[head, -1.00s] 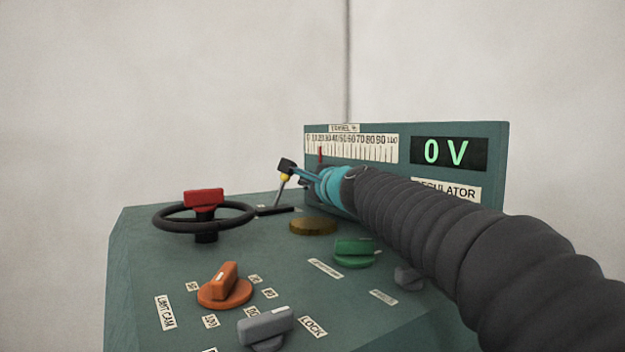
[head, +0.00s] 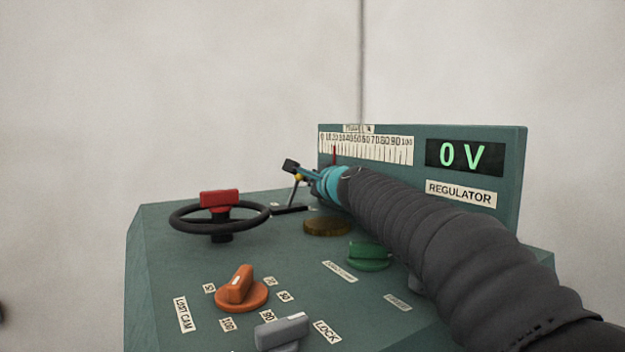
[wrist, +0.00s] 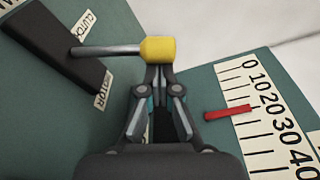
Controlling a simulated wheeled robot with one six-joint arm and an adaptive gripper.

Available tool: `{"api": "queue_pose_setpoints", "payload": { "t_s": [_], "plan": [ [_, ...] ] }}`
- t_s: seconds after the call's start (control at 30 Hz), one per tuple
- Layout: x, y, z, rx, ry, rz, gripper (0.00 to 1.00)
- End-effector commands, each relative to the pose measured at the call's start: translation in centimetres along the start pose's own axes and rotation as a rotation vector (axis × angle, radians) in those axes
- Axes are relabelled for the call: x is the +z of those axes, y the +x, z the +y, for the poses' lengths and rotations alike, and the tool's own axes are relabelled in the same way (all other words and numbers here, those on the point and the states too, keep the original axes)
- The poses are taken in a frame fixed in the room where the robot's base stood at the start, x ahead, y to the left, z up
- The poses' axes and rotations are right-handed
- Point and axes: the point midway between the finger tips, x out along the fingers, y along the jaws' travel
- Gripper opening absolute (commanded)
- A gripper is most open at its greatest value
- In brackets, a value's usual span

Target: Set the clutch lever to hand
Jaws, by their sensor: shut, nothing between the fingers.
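The clutch lever is a silver rod with a yellow knob (wrist: 158,50), rising from a black base plate (wrist: 55,45). In the wrist view, labels reading CLUTCH and, partly covered, MOTOR lie beside the plate. In the head view, the lever (head: 294,194) stands near the back of the console, its top leaning slightly right. My gripper (wrist: 158,76) is shut and empty, its fingertips at the knob's near side. I cannot tell whether they touch it. In the head view, my gripper (head: 292,166) partly hides the knob. No HAND label is readable.
A black handwheel with a red block (head: 219,198) is left of the lever. A brass disc (head: 327,227), green knob (head: 368,257), orange knob (head: 241,290) and grey knob (head: 282,332) are nearer. The upright panel (head: 515,190) has a scale, a red pointer (wrist: 228,112) and a 0 V display (head: 464,156).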

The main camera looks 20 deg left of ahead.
Motion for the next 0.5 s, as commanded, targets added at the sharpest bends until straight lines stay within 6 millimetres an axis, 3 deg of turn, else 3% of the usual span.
{"api": "queue_pose_setpoints", "payload": {
  "t_s": [0.5],
  "plan": [
    [0.97, -0.16, -0.09, -0.018, -0.101, -0.002, 0.0]
  ]
}}
